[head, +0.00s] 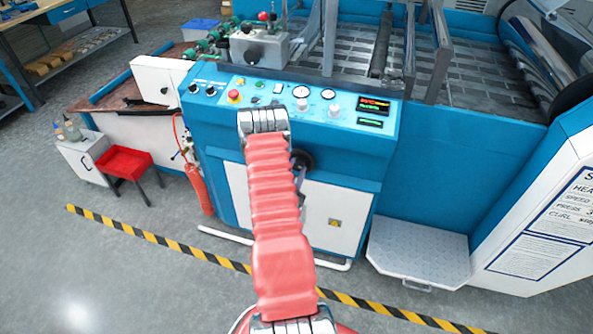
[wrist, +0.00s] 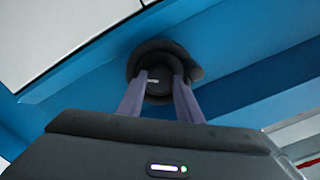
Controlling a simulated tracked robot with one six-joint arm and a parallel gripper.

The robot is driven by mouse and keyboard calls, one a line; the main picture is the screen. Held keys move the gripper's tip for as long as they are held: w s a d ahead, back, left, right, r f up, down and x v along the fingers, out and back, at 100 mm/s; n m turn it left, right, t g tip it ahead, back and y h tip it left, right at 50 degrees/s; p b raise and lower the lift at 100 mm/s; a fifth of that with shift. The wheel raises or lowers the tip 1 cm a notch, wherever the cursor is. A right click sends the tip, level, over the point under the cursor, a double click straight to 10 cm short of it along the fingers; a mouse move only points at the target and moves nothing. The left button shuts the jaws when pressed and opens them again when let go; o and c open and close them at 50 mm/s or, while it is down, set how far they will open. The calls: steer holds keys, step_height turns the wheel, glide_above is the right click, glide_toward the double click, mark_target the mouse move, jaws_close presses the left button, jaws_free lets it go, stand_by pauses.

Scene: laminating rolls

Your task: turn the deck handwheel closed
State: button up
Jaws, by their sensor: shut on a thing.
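The black round handwheel (head: 303,158) sits on the blue machine front below the control panel, partly hidden behind my red-sleeved arm in the head view. In the wrist view the handwheel (wrist: 158,47) is at the upper middle, seen close, with a dark hub and a lobe sticking out to its right. My gripper (wrist: 160,74) has its two grey-purple fingers on either side of the hub, shut on the handwheel. In the head view only a bit of the gripper (head: 301,185) shows beside the arm. How far the wheel is turned cannot be told.
The control panel (head: 290,104) with gauges and knobs lies above the wheel. A metal step (head: 418,257) is at the right. Striped floor tape (head: 150,236) crosses open floor in front.

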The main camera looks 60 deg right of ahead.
steer(key=m, duration=0.5)
steer(key=shift+s+a+f+m, duration=0.1)
steer(key=shift+f+m, duration=0.15)
steer(key=shift+m, duration=0.05)
stand_by(0.4)
steer(key=o, duration=1)
steer(key=shift+r, duration=0.15)
steer(key=shift+o, duration=0.2)
steer(key=s+a, duration=0.2)
steer(key=a, duration=1.1)
steer(key=shift+a, duration=0.3)
